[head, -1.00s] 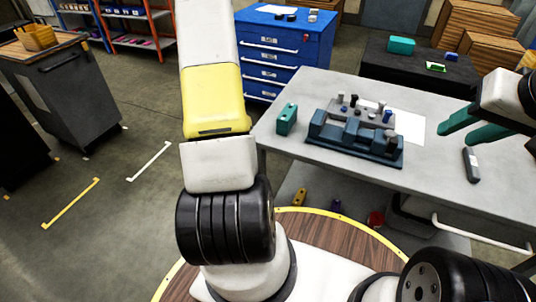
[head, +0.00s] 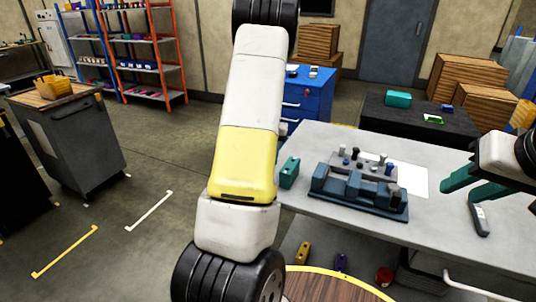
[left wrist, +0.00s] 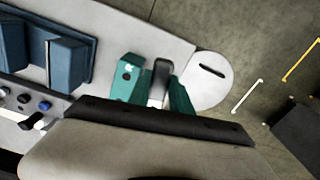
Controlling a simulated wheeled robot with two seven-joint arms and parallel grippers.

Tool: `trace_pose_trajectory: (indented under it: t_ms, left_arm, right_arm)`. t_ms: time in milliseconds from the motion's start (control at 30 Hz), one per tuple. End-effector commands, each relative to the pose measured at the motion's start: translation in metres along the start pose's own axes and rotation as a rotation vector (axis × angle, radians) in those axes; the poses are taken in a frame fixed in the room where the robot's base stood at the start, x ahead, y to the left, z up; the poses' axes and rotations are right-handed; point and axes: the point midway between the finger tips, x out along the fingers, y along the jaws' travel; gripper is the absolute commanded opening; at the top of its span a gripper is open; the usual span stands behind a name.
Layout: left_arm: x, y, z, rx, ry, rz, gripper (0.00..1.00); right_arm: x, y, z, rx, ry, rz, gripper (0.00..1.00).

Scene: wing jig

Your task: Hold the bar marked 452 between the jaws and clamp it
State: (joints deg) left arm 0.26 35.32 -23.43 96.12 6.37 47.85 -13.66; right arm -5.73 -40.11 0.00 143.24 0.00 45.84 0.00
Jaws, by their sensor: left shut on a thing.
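The blue-grey jig (head: 335,185) with raised jaw blocks sits on the table. It also shows at the left of the left wrist view (left wrist: 65,65). In the left wrist view, my left gripper (left wrist: 157,85) has teal fingers shut on a grey bar (left wrist: 161,72) with a dark edge; no number is readable on it. In the head view my left arm hides most of that gripper; a teal piece with a dark hole (head: 289,172) shows left of the jig. My right gripper (head: 471,185) is open and empty, right of the jig.
A dark tool with a pale label (head: 481,220) lies on the table (head: 430,232) below the right gripper. Small knobs and pins (head: 366,160) stand behind the jig jaws, beside a white sheet (head: 413,180). The table's front strip is clear.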

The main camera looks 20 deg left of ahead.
Motion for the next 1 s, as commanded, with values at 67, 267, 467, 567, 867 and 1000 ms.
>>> trace_pose_trajectory:
  t_ms: [67,267,467,567,867,1000]
  left_arm:
    - [-0.007,0.036,0.002,0.031,0.003,0.001,0.0]
    - [-0.025,0.124,0.018,0.095,0.004,0.001,0.0]
    - [-0.042,0.187,0.04,0.147,0.004,0.001,0.0]
    - [-0.046,0.205,0.048,0.163,0.003,0.0,0.0]
    - [-0.04,0.217,0.055,0.172,0.001,-0.001,0.0]
    - [-0.025,0.217,0.055,0.173,0.0,-0.001,0.0]
  right_arm:
    - [0.0,0.0,0.0,0.0,0.0,0.0,0.36]
    - [0.0,0.0,0.0,0.0,0.0,0.0,0.36]
    - [0.0,0.0,0.0,0.0,0.0,0.0,0.36]
    - [0.0,0.0,0.0,0.0,0.0,0.0,0.36]
    - [0.0,0.0,0.0,0.0,0.0,0.0,0.36]
    - [0.0,0.0,0.0,0.0,0.0,0.0,0.36]
